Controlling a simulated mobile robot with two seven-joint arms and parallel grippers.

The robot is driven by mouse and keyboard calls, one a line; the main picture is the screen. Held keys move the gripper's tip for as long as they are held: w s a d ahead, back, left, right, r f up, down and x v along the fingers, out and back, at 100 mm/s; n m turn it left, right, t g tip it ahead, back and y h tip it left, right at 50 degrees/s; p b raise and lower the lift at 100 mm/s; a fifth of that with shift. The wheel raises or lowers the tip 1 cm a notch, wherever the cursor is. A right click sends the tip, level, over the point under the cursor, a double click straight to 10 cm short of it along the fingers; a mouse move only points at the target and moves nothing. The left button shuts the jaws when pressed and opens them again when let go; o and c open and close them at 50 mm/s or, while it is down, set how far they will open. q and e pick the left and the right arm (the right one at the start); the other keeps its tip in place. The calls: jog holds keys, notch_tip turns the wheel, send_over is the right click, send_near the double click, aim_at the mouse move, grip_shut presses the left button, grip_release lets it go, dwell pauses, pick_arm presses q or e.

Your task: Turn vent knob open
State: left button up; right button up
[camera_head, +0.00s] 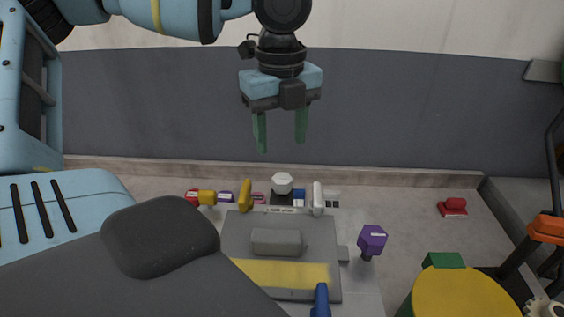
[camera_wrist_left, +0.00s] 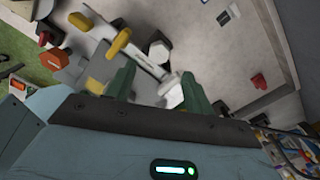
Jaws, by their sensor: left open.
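A white many-sided knob (camera_head: 282,183) stands on a dark base at the back edge of a grey panel (camera_head: 325,240). A purple six-sided knob (camera_head: 372,240) sits to the panel's right. No readable label shows which knob is the vent knob. My left gripper (camera_head: 281,146) points down above and behind the white knob, apart from it, with its green fingers spread and nothing between them. In the left wrist view, the white knob (camera_wrist_left: 159,50) shows beyond the gap between the fingers (camera_wrist_left: 158,88). My right gripper is not in view.
A yellow lever (camera_head: 245,195) and a white lever (camera_head: 317,198) flank the white knob closely. A blue handle (camera_head: 321,300) stands at the panel's front. A red object (camera_head: 453,207) lies at right on open floor. A yellow-topped round thing (camera_head: 462,295) stands front right.

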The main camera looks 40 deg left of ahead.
aim_at(282, 177)
pick_arm(q)
jog(key=shift+s, duration=0.1)
jog(key=shift+d+f, duration=0.1)
jog(key=shift+f, duration=0.1)
notch_tip(282, 177, down, 7)
jog(key=shift+f, duration=0.15)
jog(key=shift+c, duration=0.2)
jog(key=c, duration=0.9)
